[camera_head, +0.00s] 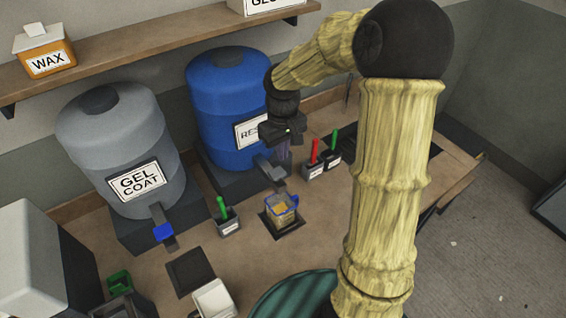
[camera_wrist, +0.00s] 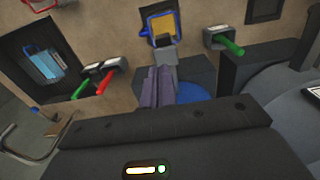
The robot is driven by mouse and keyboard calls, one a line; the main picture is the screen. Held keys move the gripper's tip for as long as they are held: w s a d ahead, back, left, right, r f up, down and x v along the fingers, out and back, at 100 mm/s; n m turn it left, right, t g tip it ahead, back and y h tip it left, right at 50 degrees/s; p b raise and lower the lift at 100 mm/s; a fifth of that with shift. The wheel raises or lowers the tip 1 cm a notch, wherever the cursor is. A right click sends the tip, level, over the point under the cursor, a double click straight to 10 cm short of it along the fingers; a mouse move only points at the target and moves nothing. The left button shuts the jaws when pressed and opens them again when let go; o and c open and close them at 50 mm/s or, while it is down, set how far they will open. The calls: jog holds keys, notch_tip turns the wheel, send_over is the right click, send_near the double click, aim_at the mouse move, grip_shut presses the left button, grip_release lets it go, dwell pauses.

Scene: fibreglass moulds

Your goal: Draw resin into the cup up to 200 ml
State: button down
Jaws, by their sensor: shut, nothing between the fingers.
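The blue resin drum (camera_head: 225,100) stands on a dark block at the back of the bench, its label partly hidden by my arm. Its grey tap (camera_head: 272,172) points toward the front, and it also shows in the wrist view (camera_wrist: 164,52). The clear cup (camera_head: 282,213) with a blue rim stands upright on a dark square pad below the tap. It holds amber resin; I cannot read the level. The cup shows at the top of the wrist view (camera_wrist: 163,24). My gripper (camera_head: 284,152) is shut and empty, fingertips (camera_wrist: 158,72) close to the tap; contact is unclear.
The grey gel coat drum (camera_head: 115,150) with a blue tap stands left. A holder with a green-handled tool (camera_head: 227,217) is left of the cup; red- and green-handled tools (camera_head: 314,158) stand right. A dark pad (camera_head: 191,271) and white container (camera_head: 213,300) lie in front.

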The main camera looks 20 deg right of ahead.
notch_tip(320, 180, up, 5)
send_over(278, 174)
jog(key=d, duration=0.1)
jog(key=shift+s+d+b, duration=0.1)
jog(key=shift+s+b, duration=0.25)
jog(key=shift+w+f+b, duration=0.1)
jog(key=shift+w+b, duration=0.05)
jog(key=shift+b, duration=0.25)
dwell(0.7)
jog(key=shift+a+b, duration=0.2)
jog(key=shift+b, duration=0.1)
jog(key=shift+w+a+r+b, duration=0.1)
jog(key=shift+a+r+b, duration=0.1)
jog(key=shift+r+b, duration=0.35)
jog(key=shift+w+a+r+b, duration=0.1)
jog(key=shift+a+r+b, duration=0.1)
jog(key=shift+r+b, duration=0.3)
jog(key=shift+f, duration=0.1)
notch_tip(278, 174, down, 14)
jog(key=p, duration=0.4)
